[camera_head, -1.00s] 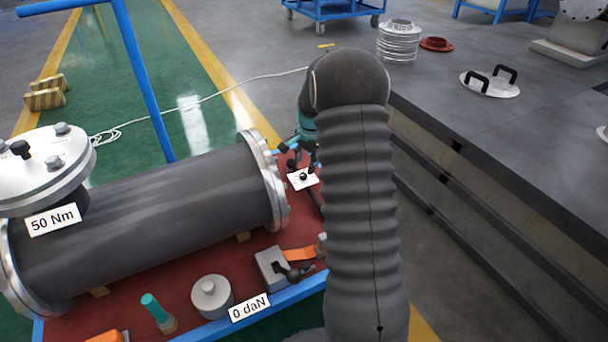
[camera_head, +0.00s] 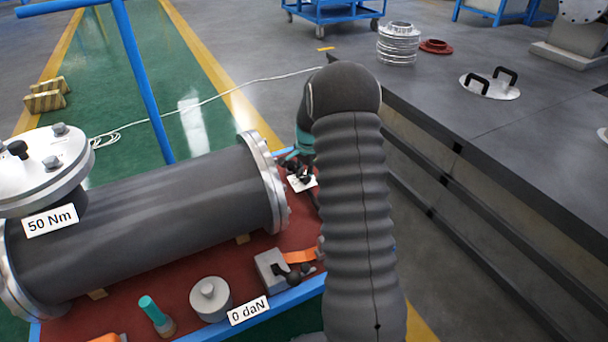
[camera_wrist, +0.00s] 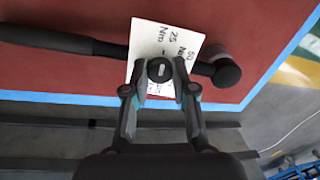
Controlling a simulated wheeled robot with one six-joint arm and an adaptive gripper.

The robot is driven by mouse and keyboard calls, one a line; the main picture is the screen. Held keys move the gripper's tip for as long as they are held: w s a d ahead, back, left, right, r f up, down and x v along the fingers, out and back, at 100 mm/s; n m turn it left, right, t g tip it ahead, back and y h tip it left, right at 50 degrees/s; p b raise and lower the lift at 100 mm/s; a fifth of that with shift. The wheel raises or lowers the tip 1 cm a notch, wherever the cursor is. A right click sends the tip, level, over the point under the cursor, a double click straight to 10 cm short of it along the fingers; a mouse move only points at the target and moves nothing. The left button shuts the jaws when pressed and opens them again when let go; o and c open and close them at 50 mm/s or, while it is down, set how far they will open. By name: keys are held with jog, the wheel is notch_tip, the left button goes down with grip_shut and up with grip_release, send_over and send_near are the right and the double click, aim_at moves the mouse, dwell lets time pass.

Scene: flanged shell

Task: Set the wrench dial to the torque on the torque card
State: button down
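The torque card (camera_head: 50,220) reads 50 Nm and sits at the flange on the left of the dark shell. In the wrist view the wrench (camera_wrist: 70,40) is a dark bar running across the top. The white dial plate (camera_wrist: 150,38) lies at it, with 25 Nm and 50 Nm readable. The round black dial knob (camera_wrist: 160,69) has a light mark. My gripper (camera_wrist: 160,78) is open, one finger on each side of the knob, with narrow gaps visible. In the head view the dial plate (camera_head: 303,183) is partly hidden by my gripper (camera_head: 297,170).
The dark shell (camera_head: 150,220) lies left of my gripper on the red, blue-edged cart top. A clamp (camera_head: 272,270), a grey weight (camera_head: 210,298) and a 0 daN label (camera_head: 248,311) are at the front. A grey bench (camera_head: 490,110) stands to the right.

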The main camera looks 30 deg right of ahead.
jog(key=shift+m, duration=0.3)
jog(key=m+p, duration=0.3)
jog(key=m, duration=0.2)
jog(key=shift+r, duration=0.1)
jog(key=m+p, duration=0.3)
jog(key=m, duration=0.3)
dwell(0.6)
jog(key=c, duration=0.9)
grip_release()
jog(key=shift+c, duration=0.2)
